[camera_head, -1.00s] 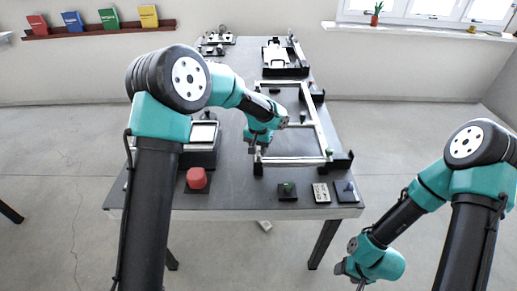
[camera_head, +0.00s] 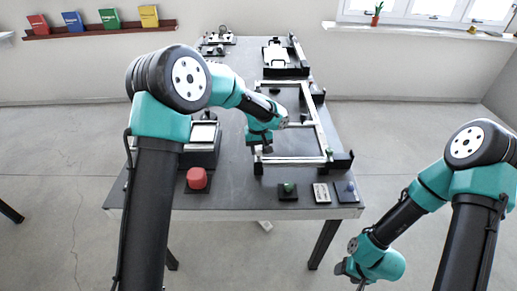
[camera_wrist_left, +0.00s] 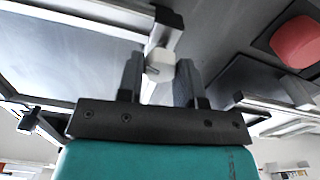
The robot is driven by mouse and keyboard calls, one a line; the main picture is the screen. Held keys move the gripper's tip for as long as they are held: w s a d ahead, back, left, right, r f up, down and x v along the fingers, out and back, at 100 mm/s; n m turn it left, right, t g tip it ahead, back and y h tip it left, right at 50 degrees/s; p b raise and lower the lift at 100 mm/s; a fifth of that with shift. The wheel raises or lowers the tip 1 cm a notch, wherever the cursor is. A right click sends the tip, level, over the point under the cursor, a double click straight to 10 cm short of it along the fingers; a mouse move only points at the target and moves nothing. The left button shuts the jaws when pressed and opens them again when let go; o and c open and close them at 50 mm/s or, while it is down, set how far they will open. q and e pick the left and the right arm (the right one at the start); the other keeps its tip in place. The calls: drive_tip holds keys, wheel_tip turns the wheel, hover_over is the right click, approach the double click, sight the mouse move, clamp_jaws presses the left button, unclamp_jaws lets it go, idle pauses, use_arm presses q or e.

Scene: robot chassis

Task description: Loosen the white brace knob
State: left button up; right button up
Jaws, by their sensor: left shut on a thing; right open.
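The white brace knob (camera_wrist_left: 159,64) sits at the corner of the chassis frame (camera_wrist_left: 110,14) in the left wrist view. My left gripper (camera_wrist_left: 159,72) has one finger on each side of the knob and is shut on it. In the head view my left gripper (camera_head: 262,149) is at the near left corner of the light frame (camera_head: 318,128), and the knob is hidden or too small to make out there. My right gripper (camera_head: 346,268) is open and empty, off the near right side of the table, low in the picture.
A red button (camera_head: 197,178) stands left of the frame, and shows in the left wrist view (camera_wrist_left: 298,42). A boxed device (camera_head: 203,135) is behind it. A green knob (camera_head: 288,187), a white block (camera_head: 321,193) and a blue-grey knob (camera_head: 349,188) line the table's near edge.

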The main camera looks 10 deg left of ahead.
sight(258, 150)
use_arm(q)
drive_tip(key=o, duration=0.9)
drive_tip(key=shift+o, duration=0.2)
wheel_tip(258, 150, up, 17)
drive_tip(key=shift+r, duration=0.2)
idle(0.3)
